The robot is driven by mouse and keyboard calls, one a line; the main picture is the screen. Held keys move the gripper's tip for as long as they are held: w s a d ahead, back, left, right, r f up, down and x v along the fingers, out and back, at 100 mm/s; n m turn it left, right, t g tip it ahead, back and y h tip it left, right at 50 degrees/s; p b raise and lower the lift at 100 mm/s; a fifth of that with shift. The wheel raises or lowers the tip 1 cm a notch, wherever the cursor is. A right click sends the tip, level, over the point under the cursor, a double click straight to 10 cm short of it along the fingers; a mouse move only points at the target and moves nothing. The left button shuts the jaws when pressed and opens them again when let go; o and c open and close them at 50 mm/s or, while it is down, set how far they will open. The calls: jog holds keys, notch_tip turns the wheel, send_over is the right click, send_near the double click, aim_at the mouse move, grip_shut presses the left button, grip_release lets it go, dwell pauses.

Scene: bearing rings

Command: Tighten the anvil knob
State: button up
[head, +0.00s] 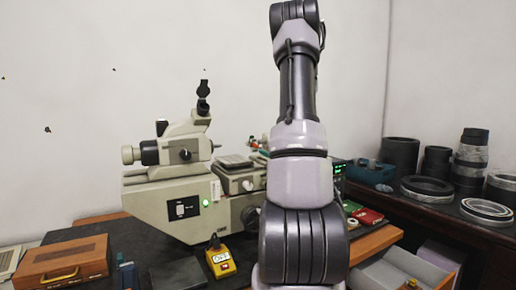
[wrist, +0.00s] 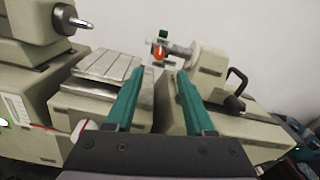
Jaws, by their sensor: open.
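A beige measuring machine (head: 165,208) stands on the dark bench; its bed, grooved stage (wrist: 106,65) and right-hand head (wrist: 208,75) show in the wrist view. A small orange part (wrist: 159,53) with a green piece above it sits at the left end of that head's spindle. A black knob on a bent handle (wrist: 235,103) is at the head's right side. I cannot tell which part is the anvil knob. My gripper (wrist: 158,76) is open and empty, its two green fingers pointing toward the spindle and apart from it. In the head view my arm hides the gripper.
A yellow device (head: 220,262) and a brown wooden case (head: 65,262) are at the bench front. Dark bearing rings (head: 427,188) stand on the right-hand shelf. The wall behind is bare.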

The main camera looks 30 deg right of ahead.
aim_at(257, 146)
jog(key=w, duration=0.9)
jog(key=shift+w+d, duration=0.2)
jog(key=shift+d, duration=0.1)
jog(key=shift+c, duration=0.3)
grip_shut()
